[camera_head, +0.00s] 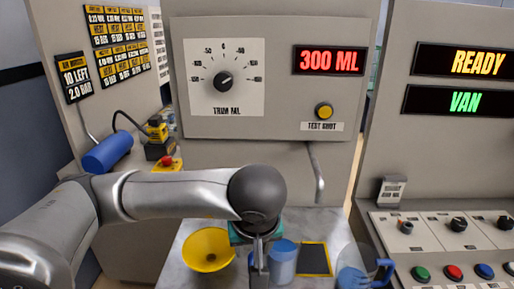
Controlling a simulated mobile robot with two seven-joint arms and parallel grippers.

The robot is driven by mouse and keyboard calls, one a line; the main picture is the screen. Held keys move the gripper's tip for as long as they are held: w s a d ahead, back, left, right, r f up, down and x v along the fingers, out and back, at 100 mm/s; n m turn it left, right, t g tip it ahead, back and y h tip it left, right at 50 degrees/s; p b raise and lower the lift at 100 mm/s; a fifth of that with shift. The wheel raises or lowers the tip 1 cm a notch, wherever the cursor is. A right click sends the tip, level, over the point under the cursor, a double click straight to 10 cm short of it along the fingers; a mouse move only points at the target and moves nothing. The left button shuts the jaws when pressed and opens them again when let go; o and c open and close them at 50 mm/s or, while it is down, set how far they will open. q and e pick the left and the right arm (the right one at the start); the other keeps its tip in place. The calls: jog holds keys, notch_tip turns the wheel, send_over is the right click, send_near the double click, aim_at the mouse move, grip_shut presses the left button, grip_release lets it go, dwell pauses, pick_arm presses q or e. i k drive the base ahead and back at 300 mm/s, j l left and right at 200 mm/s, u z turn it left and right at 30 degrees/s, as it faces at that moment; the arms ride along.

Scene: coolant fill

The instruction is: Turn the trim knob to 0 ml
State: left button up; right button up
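The trim knob (223,81) is a small black round knob at the centre of a white dial plate (240,104) on the grey panel. The dial's scale has 0 at the top and 50 marks to either side; the knob's pointer is too small to read surely. A display (330,61) to the right reads 300 ML in red. My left arm comes in from the left, and its gripper (258,268) hangs low over the bench, well below the dial and beside a blue cup (284,264). Its fingers are partly hidden. My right gripper is out of view.
A yellow TEST SHOT button (324,111) sits below the display. A yellow funnel (207,250), a dark yellow-edged pad (314,259) and a clear blue-handled jug (365,274) are on the bench. A bent pipe (317,172) hangs under the panel. A button console (455,240) stands at right.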

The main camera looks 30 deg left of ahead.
aim_at(223, 81)
jog(key=u, duration=1.35)
